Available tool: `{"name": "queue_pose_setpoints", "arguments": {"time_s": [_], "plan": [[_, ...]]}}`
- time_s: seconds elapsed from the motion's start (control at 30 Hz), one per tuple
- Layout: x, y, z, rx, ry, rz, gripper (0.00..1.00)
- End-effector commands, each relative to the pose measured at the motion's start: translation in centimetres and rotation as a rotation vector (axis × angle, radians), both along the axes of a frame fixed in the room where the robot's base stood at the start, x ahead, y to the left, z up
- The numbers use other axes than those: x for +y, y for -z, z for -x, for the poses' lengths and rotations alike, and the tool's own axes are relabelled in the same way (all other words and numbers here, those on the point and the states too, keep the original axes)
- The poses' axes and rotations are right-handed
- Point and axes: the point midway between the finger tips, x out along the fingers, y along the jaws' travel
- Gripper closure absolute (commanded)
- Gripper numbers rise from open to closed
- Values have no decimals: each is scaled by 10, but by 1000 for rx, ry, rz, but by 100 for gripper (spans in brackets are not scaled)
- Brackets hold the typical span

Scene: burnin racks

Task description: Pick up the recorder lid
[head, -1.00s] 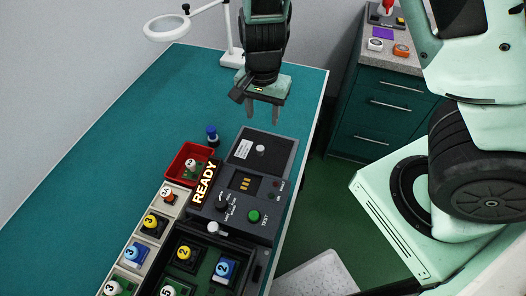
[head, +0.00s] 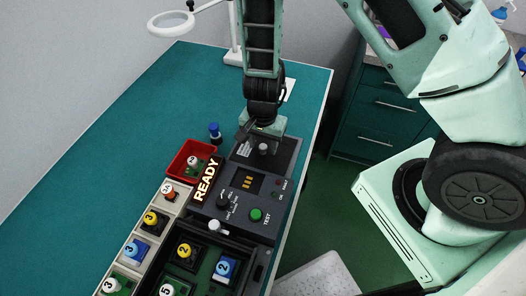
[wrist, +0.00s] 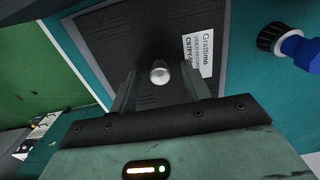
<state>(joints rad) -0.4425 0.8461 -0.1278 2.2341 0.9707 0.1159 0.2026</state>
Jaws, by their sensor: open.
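The recorder lid (head: 284,155) is a dark flat panel at the far end of the grey test unit, with a pale round knob (head: 263,148) and a white label. In the wrist view the lid (wrist: 105,38) lies below my gripper (wrist: 160,84); its knob (wrist: 160,72) shows between the open fingers, and the label (wrist: 199,52) is just right. The fingers straddle the knob in that view, but I cannot tell their exact height over the lid. In the head view my gripper (head: 263,139) is over the lid, its fingers partly hidden.
A blue-topped piece (head: 214,131) stands on the teal table (head: 120,130) left of the lid. A red bin (head: 178,162) holding a numbered piece and a lit READY sign (head: 206,182) are nearby. A magnifier lamp (head: 172,25) stands behind. The table's far left is clear.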

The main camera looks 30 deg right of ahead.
Motion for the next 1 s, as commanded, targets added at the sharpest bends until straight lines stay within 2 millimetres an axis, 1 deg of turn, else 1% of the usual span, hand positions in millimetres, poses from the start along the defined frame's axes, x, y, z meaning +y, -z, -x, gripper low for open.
{"name": "queue_pose_setpoints", "arguments": {"time_s": [0.17,0.2,0.27,0.3,0.33,0.37,0.6,0.7,0.77,0.83,1.0], "plan": [[0,0,0,0,0,0,52],[0,0,0,0,0,0,58],[0,0,0,0,0,0,75],[0,0,0,0,0,0,86],[0,0,0,0,0,0,94],[0,0,0,0,0,0,100],[0,-1,0,-1,0,-1,100],[0,-5,-1,-3,-2,0,100],[1,-12,-1,-4,-1,-1,100],[1,-24,-1,-4,-4,0,100],[1,-59,-1,-6,-4,-1,100]]}}
